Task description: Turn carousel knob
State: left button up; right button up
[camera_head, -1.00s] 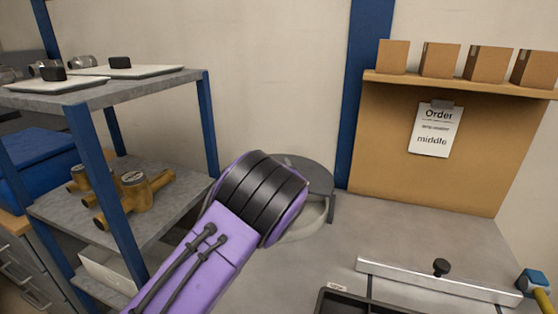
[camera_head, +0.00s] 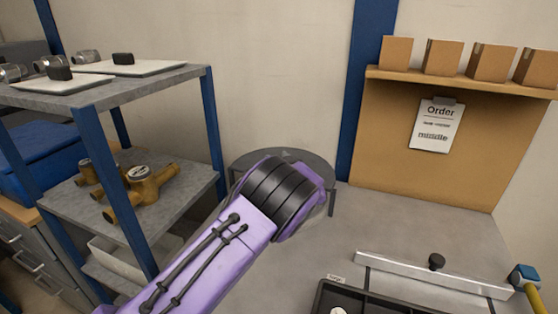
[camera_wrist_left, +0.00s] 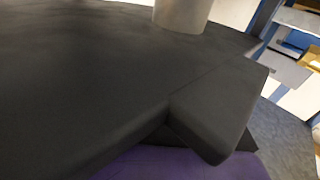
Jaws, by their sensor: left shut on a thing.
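The carousel (camera_head: 252,159) is a round grey disc on legs at the back of the bench, left of the blue post. My purple and black left wrist covers its front in the head view, hiding the left fingers and the knob there. In the left wrist view, a dark block that looks like part of my left gripper (camera_wrist_left: 215,105) lies close to the lens, over a broad dark surface. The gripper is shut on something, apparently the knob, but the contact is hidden. A pale cylinder (camera_wrist_left: 183,14) stands at the top of that view. My right gripper is not in view.
A blue-framed shelf (camera_head: 185,84) with trays and brass meters stands close on the left. A black tray (camera_head: 385,303) and a metal rail with a black knob (camera_head: 437,261) are at the front right. An order sheet (camera_head: 436,127) hangs behind. The bench behind the rail is clear.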

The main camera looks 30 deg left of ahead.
pick_arm(q)
jog(key=shift+w+a+r, duration=0.1)
jog(key=shift+w+r, duration=0.05)
jog(key=shift+r, duration=0.5)
jog(key=o, duration=1)
jog(key=shift+f, duration=0.15)
jog(key=shift+o, duration=0.2)
jog(key=shift+f, duration=0.1)
jog(key=p+v, duration=0.5)
jog(key=v, duration=0.5)
jog(key=shift+s+d, duration=0.25)
jog(key=shift+d, duration=0.05)
